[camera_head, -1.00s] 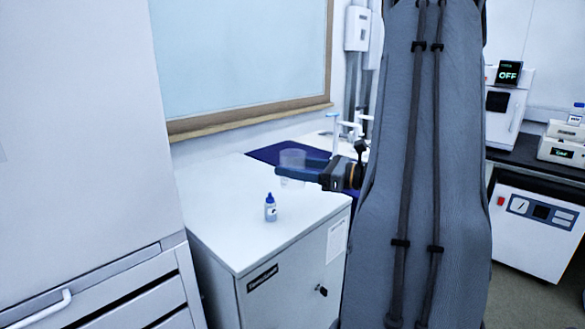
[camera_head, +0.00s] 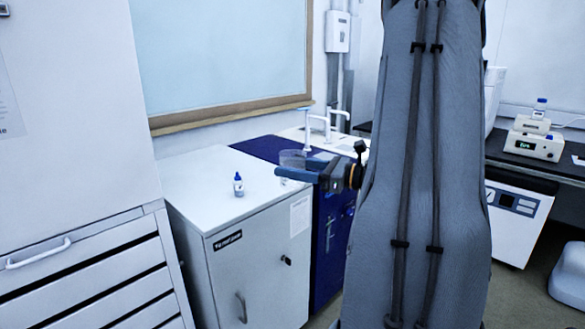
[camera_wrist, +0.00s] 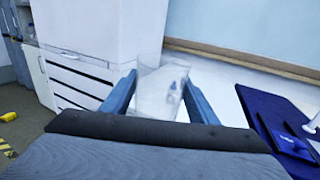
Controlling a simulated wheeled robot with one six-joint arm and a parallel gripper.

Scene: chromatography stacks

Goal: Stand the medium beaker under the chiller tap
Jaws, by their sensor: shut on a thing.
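The clear beaker (camera_head: 292,157) is held between the blue fingers of my gripper (camera_head: 298,173), which is shut on it. In the wrist view the see-through beaker (camera_wrist: 158,92) sits between the two fingers of my gripper (camera_wrist: 160,82), fairly upright. In the head view it appears over the white cabinet top's right side, near the blue unit. Which one is the chiller tap I cannot tell. My arm hides part of the unit's right side.
A small blue-capped bottle (camera_head: 238,186) stands on the white cabinet top (camera_head: 202,197), left of my gripper. A tall drawer cabinet (camera_head: 75,120) is at the left. A dark bench (camera_head: 530,165) with instruments is at the right. The wrist view shows the blue unit (camera_wrist: 272,112) at right.

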